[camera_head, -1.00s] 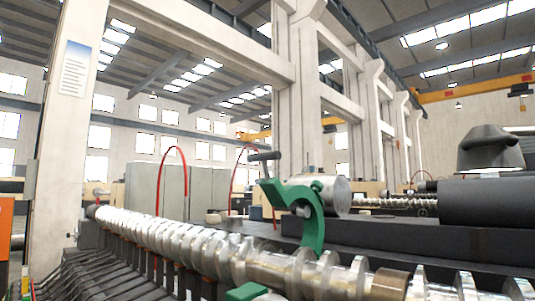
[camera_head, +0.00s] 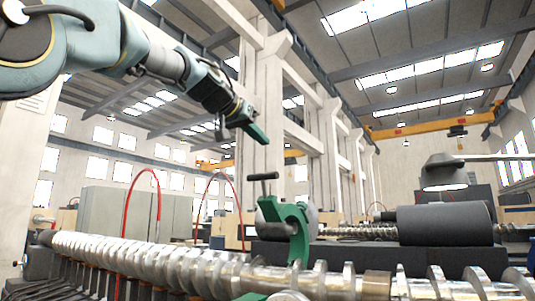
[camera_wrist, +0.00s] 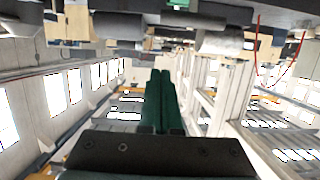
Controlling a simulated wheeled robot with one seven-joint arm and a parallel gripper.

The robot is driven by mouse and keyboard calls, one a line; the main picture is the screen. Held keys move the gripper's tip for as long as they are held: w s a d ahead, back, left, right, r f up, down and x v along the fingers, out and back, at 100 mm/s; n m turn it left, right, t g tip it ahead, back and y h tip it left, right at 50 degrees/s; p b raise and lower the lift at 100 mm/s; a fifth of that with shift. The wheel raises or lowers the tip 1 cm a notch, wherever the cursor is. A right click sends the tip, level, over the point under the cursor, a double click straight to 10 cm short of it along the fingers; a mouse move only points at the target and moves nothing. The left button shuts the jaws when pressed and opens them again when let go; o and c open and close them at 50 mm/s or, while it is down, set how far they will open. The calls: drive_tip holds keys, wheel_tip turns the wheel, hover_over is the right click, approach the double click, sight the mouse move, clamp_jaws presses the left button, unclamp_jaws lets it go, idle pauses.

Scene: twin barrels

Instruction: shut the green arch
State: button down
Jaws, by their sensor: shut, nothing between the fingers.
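The green arch (camera_head: 298,238) stands over the shiny ridged screw shaft (camera_head: 195,262) in the head view. It is a curved clamp piece with a dark T-handle (camera_head: 263,177) sticking up at its upper left. It looks raised, with its left end apart from the shaft. A green base part (camera_head: 252,297) shows at the bottom edge. My gripper (camera_head: 258,134) is above and slightly left of the arch, apart from it, with green fingers pointing down and right. In the wrist view my gripper (camera_wrist: 162,76) has its fingers together and empty.
A dark cylinder (camera_head: 445,224) and a grey lamp (camera_head: 443,172) are at the right behind the shaft. Grey cabinets (camera_head: 130,213) and red hoses (camera_head: 157,190) stand behind at left. The air between my gripper and the T-handle looks clear.

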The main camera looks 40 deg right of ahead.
drive_tip(key=p, duration=0.4)
hover_over(273, 174)
drive_tip(key=d, duration=0.3)
wheel_tip(273, 174, down, 2)
drive_tip(key=f, duration=0.1)
drive_tip(key=a+f, duration=0.2)
drive_tip(key=shift+a+f+b, duration=0.25)
drive_tip(key=shift+a+b, duration=0.05)
drive_tip(key=shift+a+f, duration=0.2)
